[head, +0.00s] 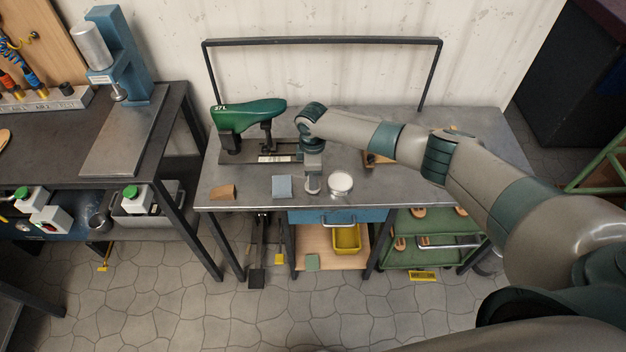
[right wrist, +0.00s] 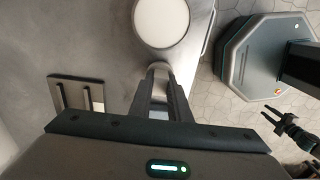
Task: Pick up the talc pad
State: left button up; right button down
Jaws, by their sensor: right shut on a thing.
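My right gripper (head: 312,188) points down at the front of the steel bench, between a grey-blue block and a round white-topped dish. My left gripper (right wrist: 274,121) shows small at the right of the wrist view, open and empty, away from the bench.
The grey-blue block (head: 282,187) and a brown block (head: 222,192) lie left of the gripper near the bench's front edge. A green shoe last (head: 250,115) stands on a fixture behind. A yellow bin (head: 346,240) is below. My right arm covers the bench's right part.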

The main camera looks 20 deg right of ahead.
jog(key=shift+w+r+b, duration=0.1)
jog(key=shift+r+b, duration=0.2)
jog(key=shift+r, duration=0.3)
notch_tip(320, 180, up, 2)
jog(key=shift+r+b, duration=0.2)
jog(key=shift+b, duration=0.35)
jog(key=s+d+r+b, duration=0.3)
jog(key=s+d+r, duration=0.3)
jog(key=d, duration=0.4)
jog(key=shift+s+r, duration=0.2)
jog(key=shift+r, duration=0.35)
dwell(0.4)
